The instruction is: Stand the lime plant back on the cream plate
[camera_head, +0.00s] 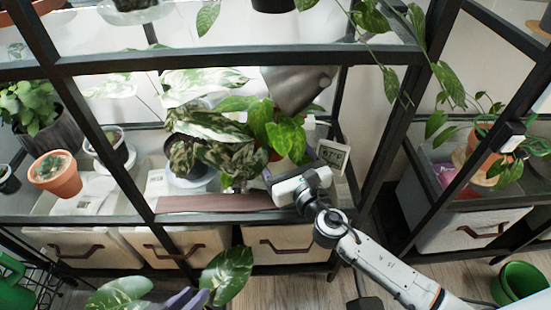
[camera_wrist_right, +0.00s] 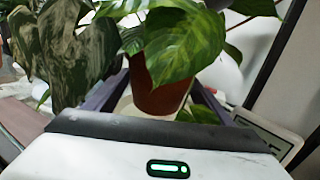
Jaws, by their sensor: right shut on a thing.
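The lime plant (camera_head: 280,130), with bright green leaves, stands among other plants on the middle shelf. In the right wrist view its terracotta pot (camera_wrist_right: 160,95) is between the dark fingers of my right gripper (camera_wrist_right: 155,92), which is shut on it. The pot looks about upright. A cream rim (camera_wrist_right: 202,113) shows low beside the pot, probably the cream plate; I cannot tell whether the pot touches it. In the head view leaves hide the right fingertips. My left gripper (camera_head: 190,298) shows only as purple-grey fingers at the bottom edge; its opening is unclear.
A dark variegated plant (camera_head: 190,150) crowds the lime plant's left. A grey metal vessel (camera_head: 298,88) is behind it, and a small digital display (camera_head: 333,156) stands at right. Black shelf posts and a brown strip (camera_head: 215,203) edge the shelf. Large leaves (camera_head: 228,274) rise near my left gripper.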

